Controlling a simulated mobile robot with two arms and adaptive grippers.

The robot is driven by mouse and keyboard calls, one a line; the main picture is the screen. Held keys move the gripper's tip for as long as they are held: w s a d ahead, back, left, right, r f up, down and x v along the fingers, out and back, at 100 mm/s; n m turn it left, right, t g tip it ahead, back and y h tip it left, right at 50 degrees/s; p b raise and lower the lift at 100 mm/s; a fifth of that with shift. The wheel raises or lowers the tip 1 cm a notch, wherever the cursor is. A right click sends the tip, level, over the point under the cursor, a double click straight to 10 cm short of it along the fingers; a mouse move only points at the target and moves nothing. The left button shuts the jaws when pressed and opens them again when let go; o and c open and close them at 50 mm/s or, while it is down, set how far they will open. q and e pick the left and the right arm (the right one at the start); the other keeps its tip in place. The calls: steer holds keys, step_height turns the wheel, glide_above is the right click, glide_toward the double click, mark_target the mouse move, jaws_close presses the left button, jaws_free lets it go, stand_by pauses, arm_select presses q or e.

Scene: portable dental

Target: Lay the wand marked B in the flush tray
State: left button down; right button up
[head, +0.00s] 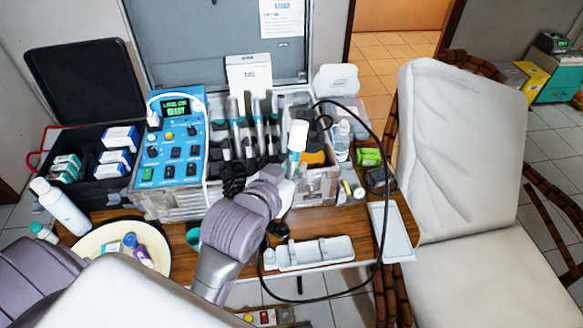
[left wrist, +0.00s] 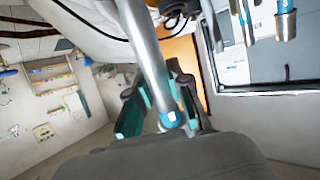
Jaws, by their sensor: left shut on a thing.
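My left gripper (head: 288,186) is shut on a wand (head: 298,136), held roughly upright in front of the open case. In the left wrist view, the wand (left wrist: 151,60) is a silver shaft with a teal end between the fingers of my left gripper (left wrist: 160,112). I cannot read a letter on it. Several similar wands (head: 257,120) stand in the case's rack behind it. A white tray with raised parts (head: 316,253) lies at the table's front edge, below and right of the gripper. A flat, empty pale tray (head: 392,230) lies right of it. My right gripper is not in view.
A black cable (head: 380,225) loops from the case down past the table's front. A blue control unit (head: 172,145) stands left of the rack. A round dish (head: 92,243) with small bottles is at the left. A cream chair (head: 462,150) stands close on the right.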

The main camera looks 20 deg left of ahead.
arm_select(q)
steer(key=shift+w+d+f, duration=0.15)
steer(key=shift+w+f, duration=0.05)
steer(key=shift+w, duration=0.1)
steer(key=shift+w+d+f, duration=0.1)
steer(key=shift+d+f, duration=0.05)
steer(key=shift+f, duration=0.05)
steer(key=w+d+f+m+g+h+p, duration=0.3)
steer(key=d+f+m+g+p, duration=0.4)
steer(key=d+f, duration=0.6)
steer(key=s+a+f+m+g+y+p, duration=0.1)
steer(key=a+f+g+y, duration=0.1)
steer(key=f, duration=0.1)
steer(key=s+a+f+m+g+y+p, duration=0.1)
steer(key=a+f+m+g, duration=0.1)
steer(key=a+f+g, duration=0.1)
steer(key=s+a+f+m+g+y+p, duration=0.1)
steer(key=a+f+g+y, duration=0.1)
steer(key=a+f, duration=0.1)
steer(key=shift+s+f+y, duration=0.3)
steer(key=shift+f, duration=0.25)
steer(key=shift+f+g+b, duration=0.3)
steer(key=shift+f+b, duration=0.45)
steer(key=shift+b, duration=0.1)
steer(key=shift+f+b, duration=0.75)
steer(key=shift+b, duration=0.15)
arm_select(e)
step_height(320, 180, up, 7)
